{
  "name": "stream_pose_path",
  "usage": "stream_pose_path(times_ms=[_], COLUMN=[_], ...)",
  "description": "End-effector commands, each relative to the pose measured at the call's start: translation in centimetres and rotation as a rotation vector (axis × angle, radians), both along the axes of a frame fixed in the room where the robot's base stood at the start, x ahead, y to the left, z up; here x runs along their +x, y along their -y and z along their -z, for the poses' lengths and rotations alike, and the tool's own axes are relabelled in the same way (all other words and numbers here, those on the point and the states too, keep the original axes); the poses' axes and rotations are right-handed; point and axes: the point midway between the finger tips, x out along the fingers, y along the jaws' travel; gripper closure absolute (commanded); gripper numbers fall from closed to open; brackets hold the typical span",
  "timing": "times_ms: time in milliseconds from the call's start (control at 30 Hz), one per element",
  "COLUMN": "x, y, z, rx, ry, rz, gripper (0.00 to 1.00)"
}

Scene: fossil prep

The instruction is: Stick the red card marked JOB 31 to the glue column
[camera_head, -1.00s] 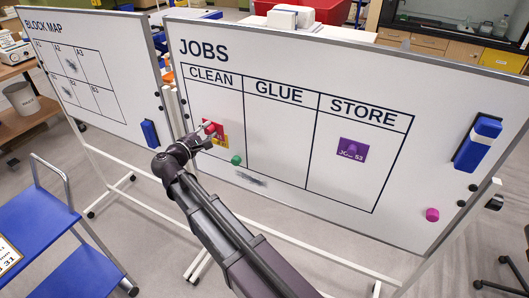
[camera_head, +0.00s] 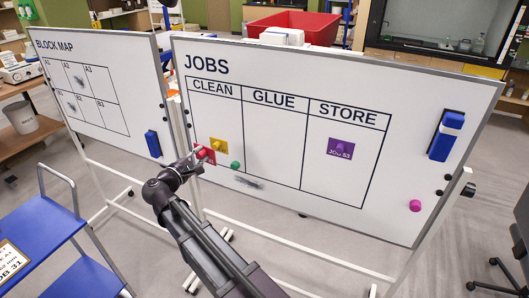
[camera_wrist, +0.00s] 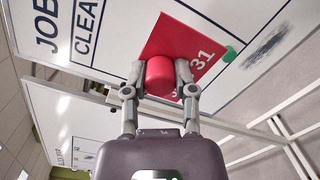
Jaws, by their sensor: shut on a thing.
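The red card (camera_head: 209,158) is at the lower left of the CLEAN column on the JOBS board (camera_head: 275,200). In the wrist view, the red card (camera_wrist: 182,42) shows the number 31, with the rest of its text partly hidden. My gripper (camera_head: 199,154) is shut on the round red magnet (camera_wrist: 160,77) at the card's face. One finger is on each side of the magnet in the wrist view. I cannot tell whether the card touches the board. The GLUE column (camera_head: 272,145) is the middle one and holds no card.
A yellow card (camera_head: 219,147) is just right of the red one, in CLEAN. A green magnet (camera_head: 235,165) is near the CLEAN–GLUE line, above a dark smudge (camera_head: 249,183). A purple card (camera_head: 341,148) is in STORE. A blue eraser (camera_head: 446,136) and pink magnet (camera_head: 415,205) are farther right.

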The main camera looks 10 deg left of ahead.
Motion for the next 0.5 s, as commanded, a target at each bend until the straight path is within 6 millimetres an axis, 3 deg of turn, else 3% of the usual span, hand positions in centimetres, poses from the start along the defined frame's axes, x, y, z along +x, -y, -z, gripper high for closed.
stream_pose_path(times_ms=[500], x=[0.41], y=[0.72], z=[0.00], rx=[0.000], ry=[0.000], rz=[0.009], gripper=[1.00])
